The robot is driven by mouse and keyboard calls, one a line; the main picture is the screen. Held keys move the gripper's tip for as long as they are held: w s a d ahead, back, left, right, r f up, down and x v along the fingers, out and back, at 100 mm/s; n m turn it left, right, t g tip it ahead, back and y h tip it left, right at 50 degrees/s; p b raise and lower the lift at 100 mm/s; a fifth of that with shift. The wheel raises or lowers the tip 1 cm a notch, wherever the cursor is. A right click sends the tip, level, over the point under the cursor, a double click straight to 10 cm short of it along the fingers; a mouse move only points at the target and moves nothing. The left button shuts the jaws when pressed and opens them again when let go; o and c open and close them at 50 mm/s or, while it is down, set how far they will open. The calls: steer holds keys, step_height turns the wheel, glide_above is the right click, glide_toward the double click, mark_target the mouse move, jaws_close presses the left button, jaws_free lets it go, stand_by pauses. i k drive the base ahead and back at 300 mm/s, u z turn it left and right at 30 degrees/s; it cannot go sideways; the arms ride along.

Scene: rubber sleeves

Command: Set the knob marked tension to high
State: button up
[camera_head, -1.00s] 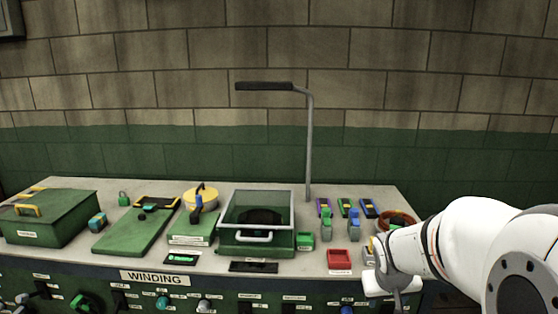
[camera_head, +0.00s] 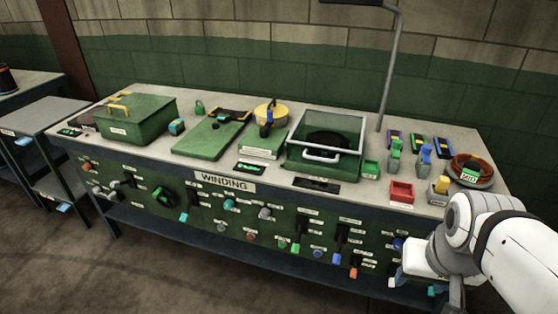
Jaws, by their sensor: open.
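The front panel (camera_head: 210,222) of the green WINDING bench carries several knobs, levers and buttons with small white labels. The labels are too small to read, so I cannot tell which knob is marked tension. A large dark knob with a green face (camera_head: 163,196) is at the left of the panel. A grey knob (camera_head: 265,212) and a teal one (camera_head: 228,204) are near the middle. My gripper (camera_head: 425,265) is at the panel's right end, in front of a blue control (camera_head: 398,243). It appears open and holds nothing I can see; its fingers are mostly hidden.
The bench top holds a green box (camera_head: 137,118), a glass-lidded case (camera_head: 325,145), a red tray (camera_head: 401,191) and a brown bowl (camera_head: 473,168). A grey post (camera_head: 388,75) rises behind. A side table (camera_head: 40,115) stands at left. The floor in front is clear.

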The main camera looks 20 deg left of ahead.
mark_target(398, 242)
steer(key=z, duration=1.65)
steer(key=k, duration=1.2)
steer(key=u, duration=0.9)
steer(key=i, duration=1)
steer(key=u, duration=0.05)
